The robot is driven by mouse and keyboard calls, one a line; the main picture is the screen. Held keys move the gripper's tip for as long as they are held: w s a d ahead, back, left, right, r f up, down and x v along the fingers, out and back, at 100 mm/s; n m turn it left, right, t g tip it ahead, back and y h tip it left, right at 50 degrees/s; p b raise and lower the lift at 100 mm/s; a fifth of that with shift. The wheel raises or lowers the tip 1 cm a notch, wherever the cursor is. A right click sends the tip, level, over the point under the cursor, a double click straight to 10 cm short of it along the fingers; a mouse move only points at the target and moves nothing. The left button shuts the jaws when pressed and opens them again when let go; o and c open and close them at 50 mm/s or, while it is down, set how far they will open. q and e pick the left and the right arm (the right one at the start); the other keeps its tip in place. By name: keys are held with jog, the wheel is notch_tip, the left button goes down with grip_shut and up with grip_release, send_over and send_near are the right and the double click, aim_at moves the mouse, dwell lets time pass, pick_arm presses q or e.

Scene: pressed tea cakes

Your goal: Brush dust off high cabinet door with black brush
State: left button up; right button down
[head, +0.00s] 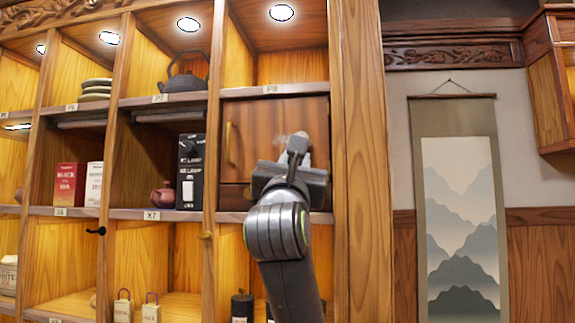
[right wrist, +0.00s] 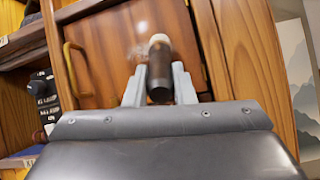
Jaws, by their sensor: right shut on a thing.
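The high cabinet door (head: 245,128) is a shut brown wooden panel under shelf P8, with a brass handle (head: 231,145) on its left side. A pale, smoky patch of dust (head: 280,140) shows on it, and the dust also shows in the right wrist view (right wrist: 138,50). My right gripper (head: 296,150) is in front of the door's lower right part. In the right wrist view its fingers (right wrist: 159,76) are shut on the black brush (right wrist: 160,70), whose pale tip points at the door beside the dust. I cannot tell whether the tip touches. My left gripper is out of view.
Left of the door, shelves hold a dark kettle (head: 184,77), a black box (head: 190,170), a small reddish teapot (head: 163,195) and a red box (head: 69,184). A thick wooden post (head: 362,160) borders the door on the right. A hanging scroll (head: 458,210) is beyond it.

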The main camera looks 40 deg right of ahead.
jog(key=shift+s+d+b, duration=0.3)
jog(key=shift+s+d, duration=0.15)
jog(key=shift+w+a, duration=0.65)
jog(key=shift+w, duration=0.1)
jog(key=w+a+p, duration=0.2)
jog(key=w+a, duration=0.2)
jog(key=w, duration=0.1)
jog(key=shift+a, duration=0.15)
dwell(0.5)
